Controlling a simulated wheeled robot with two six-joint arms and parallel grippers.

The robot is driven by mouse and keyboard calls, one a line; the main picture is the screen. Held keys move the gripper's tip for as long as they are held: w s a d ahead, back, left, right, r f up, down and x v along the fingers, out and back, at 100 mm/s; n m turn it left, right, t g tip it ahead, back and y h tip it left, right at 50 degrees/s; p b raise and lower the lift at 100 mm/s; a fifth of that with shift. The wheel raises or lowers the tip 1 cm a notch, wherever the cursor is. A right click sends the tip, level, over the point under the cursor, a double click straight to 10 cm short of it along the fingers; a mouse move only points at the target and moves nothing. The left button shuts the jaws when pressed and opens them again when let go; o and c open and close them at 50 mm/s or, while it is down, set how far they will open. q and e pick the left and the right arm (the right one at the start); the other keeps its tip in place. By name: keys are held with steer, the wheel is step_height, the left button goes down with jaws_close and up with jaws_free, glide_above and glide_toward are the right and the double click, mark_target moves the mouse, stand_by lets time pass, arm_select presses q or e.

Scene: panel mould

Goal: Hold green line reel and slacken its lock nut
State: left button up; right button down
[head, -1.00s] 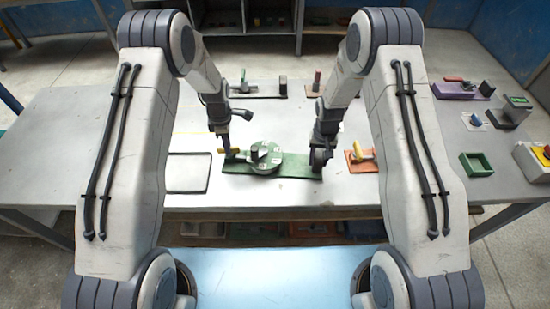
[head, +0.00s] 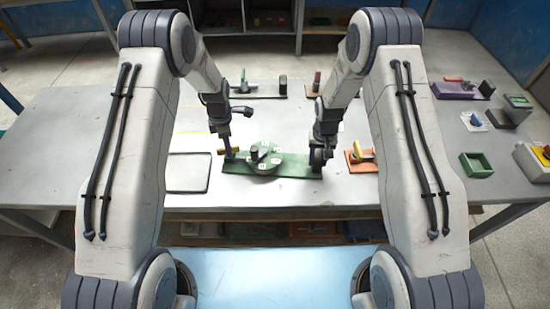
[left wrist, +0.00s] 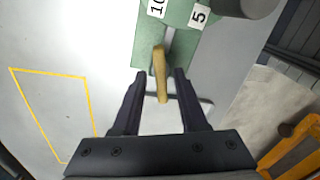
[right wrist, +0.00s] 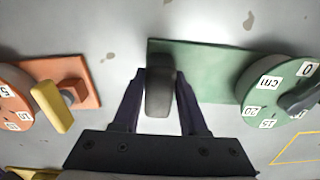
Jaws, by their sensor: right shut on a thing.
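The green line reel stands on a green base plate (head: 297,165), with a round numbered green dial (head: 264,164) and a dark grip on top. A yellow bar (left wrist: 159,70) on a grey stem, seemingly the lock nut, is at the plate's left end. My left gripper (left wrist: 160,74) is open, with the yellow bar between its fingers and a gap on each side. My right gripper (right wrist: 160,78) is shut on the dark grey upright block (right wrist: 159,98) at the plate's right end. The left fingertips are small and partly hidden in the head view.
An orange fixture (head: 361,160) with a yellow lever stands close to the right of my right gripper. A black-outlined rectangle (head: 189,172) lies left of the reel. A green tray (head: 476,165) is further right. Other fixtures stand along the table's back.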

arm_select(q)
steer(key=shift+r, duration=0.1)
step_height(320, 180, up, 12)
stand_by(0.6)
stand_by(0.4)
arm_select(e)
steer(key=shift+c, duration=1.8)
jaws_free()
